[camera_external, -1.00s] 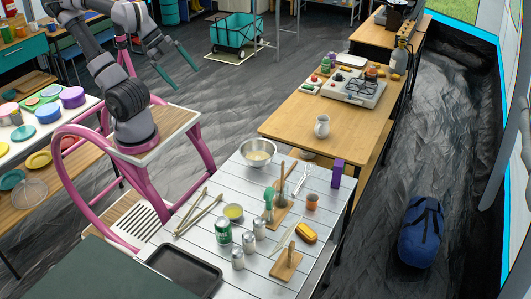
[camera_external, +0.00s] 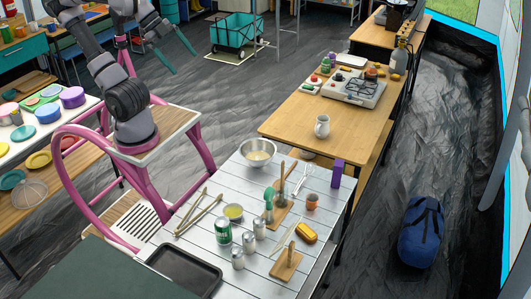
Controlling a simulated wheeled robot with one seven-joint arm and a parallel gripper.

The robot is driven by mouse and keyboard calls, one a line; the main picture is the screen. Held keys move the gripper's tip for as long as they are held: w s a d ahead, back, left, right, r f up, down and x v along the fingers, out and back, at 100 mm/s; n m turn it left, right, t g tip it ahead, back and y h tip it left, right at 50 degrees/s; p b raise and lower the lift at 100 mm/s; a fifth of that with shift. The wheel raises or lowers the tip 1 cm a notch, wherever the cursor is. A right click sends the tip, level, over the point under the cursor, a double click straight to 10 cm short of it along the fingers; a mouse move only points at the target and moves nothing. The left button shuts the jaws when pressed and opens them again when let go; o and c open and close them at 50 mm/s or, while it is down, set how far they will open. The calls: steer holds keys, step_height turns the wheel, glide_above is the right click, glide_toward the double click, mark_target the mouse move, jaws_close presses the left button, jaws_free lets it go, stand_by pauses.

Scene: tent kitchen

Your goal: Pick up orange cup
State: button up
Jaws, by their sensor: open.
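A small orange-brown cup (camera_external: 312,202) stands upright on the silver slatted table (camera_external: 204,249), toward its right side. It is in front of a purple box and behind a yellow-orange item. My gripper (camera_external: 180,58) is at the upper left, raised above the floor and far from the cup. Its two dark green fingers are spread apart with nothing between them, so it is open and empty.
Near the cup are a purple box (camera_external: 337,173), a yellow-orange item (camera_external: 306,233), a wooden board with utensils, and a green can (camera_external: 223,232). A metal bowl (camera_external: 258,152) sits at the back. A wooden table (camera_external: 280,122) adjoins behind.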

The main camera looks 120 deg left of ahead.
steer(key=w+a+f+n+g+y, duration=0.1)
steer(key=w+a+f+n+g, duration=0.15)
steer(key=w+a+n, duration=0.45)
steer(key=w+a+f+n+g+y, duration=0.1)
steer(key=w+a+f+n, duration=0.2)
steer(key=w, duration=0.9)
steer(key=w+a+f+n+g+y, duration=0.2)
steer(key=w+a+f+n, duration=0.25)
steer(key=w, duration=0.45)
steer(key=w+d+r+n+t+y, duration=0.1)
steer(key=w+d+r+n+y, duration=0.15)
steer(key=w+r, duration=0.3)
steer(key=w+d+r+n+t+y, duration=0.1)
steer(key=w+d+r+n+y, duration=0.1)
steer(key=w+d+r+y, duration=0.3)
glide_toward(315, 197)
steer(key=shift+w+a+r+g, duration=0.2)
steer(key=shift+w+g, duration=0.05)
steer(key=shift+h, duration=0.25)
steer(key=shift+x, duration=3.7)
steer(key=c, duration=1.4)
